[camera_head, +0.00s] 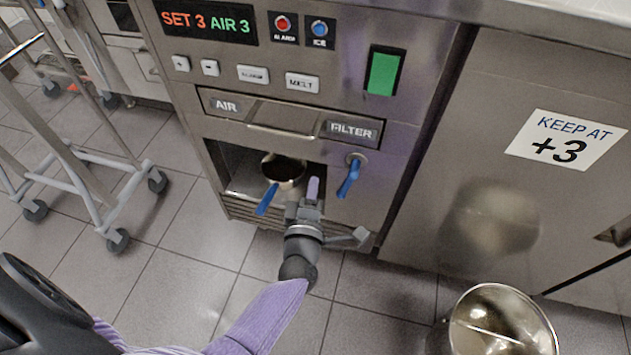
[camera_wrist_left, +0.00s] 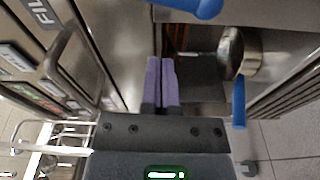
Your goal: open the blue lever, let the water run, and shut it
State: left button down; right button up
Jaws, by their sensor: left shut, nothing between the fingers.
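A blue lever (camera_head: 348,176) hangs from a round metal mount on the steel machine's front, below the FILTER label, tilted down to the left. It shows at the top edge of the left wrist view (camera_wrist_left: 207,8). A second blue handle (camera_head: 267,199) belongs to a round metal piece (camera_head: 283,168) in the open recess to the left; it also shows in the left wrist view (camera_wrist_left: 238,102). My left gripper (camera_head: 313,188) is shut and empty in front of the recess, between the two blue parts. Its purple fingers (camera_wrist_left: 161,78) lie together. I see no running water. My right gripper is out of view.
A drawer handle (camera_head: 285,131) sticks out above the recess. A metal pot (camera_head: 545,330) stands at lower right, near the steel door with the "KEEP AT +3" sign (camera_head: 566,140). A wheeled rack (camera_head: 85,185) stands at left. Tiled floor between is clear.

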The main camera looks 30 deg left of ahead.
pick_arm(q)
jog(key=p+v, duration=0.2)
jog(key=v, duration=0.6)
jog(key=shift+d, duration=0.4)
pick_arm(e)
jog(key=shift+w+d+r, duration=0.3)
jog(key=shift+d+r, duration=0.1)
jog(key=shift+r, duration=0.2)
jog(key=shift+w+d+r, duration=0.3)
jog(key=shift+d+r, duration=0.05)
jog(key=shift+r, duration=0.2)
pick_arm(q)
jog(key=shift+s+r, duration=0.1)
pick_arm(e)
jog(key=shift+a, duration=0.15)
